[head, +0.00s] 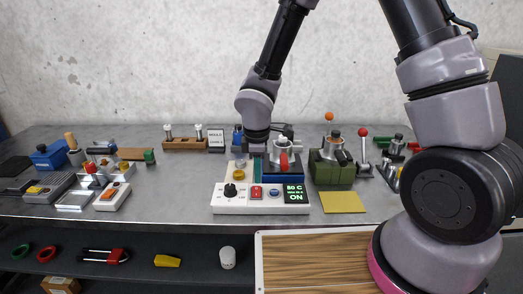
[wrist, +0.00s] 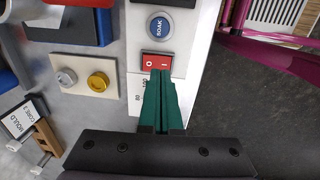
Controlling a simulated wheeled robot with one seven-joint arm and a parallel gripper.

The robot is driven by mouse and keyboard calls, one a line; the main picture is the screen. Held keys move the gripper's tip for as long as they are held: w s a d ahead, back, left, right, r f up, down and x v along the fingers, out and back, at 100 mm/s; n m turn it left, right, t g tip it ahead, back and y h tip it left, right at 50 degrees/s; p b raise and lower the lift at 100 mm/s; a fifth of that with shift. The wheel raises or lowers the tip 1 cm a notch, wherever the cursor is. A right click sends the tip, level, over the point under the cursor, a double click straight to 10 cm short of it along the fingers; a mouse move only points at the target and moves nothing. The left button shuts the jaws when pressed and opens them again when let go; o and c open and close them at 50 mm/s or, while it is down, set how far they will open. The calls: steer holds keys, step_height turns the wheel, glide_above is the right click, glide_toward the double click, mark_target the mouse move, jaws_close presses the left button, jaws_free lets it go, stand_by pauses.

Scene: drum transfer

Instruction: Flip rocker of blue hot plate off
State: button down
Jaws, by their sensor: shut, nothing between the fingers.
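The blue hot plate (head: 290,186) stands behind a white control panel (head: 218,208) at the table's front edge. The panel has a black knob (head: 231,190), a red rocker (head: 256,193), a blue SOAK button (head: 274,193) and a display (head: 295,194) reading ON. In the wrist view, the rocker (wrist: 157,63) shows an O at left and a line at right. My gripper (wrist: 160,76) is shut and empty, its green fingertips overlapping the rocker's near edge. I cannot tell whether they touch it. In the head view, my gripper (head: 258,176) points down above the panel.
A green machine (head: 332,172) and a yellow mat (head: 341,202) are to the right. A small plate with silver and gold knobs (wrist: 84,78) is beside the panel. Another switch box (head: 112,196) stands further left. A shelf with loose items runs below.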

mark_target(255, 188)
step_height(255, 188, up, 10)
steer(key=shift+s+f, duration=0.25)
steer(key=shift+s, duration=0.1)
steer(key=shift+t, duration=0.3)
steer(key=w+f, duration=0.1)
steer(key=f, duration=0.8)
steer(key=w+f, duration=0.1)
steer(key=f, duration=0.3)
steer(key=shift+w+a+f, duration=0.3)
steer(key=shift+a+f, duration=0.05)
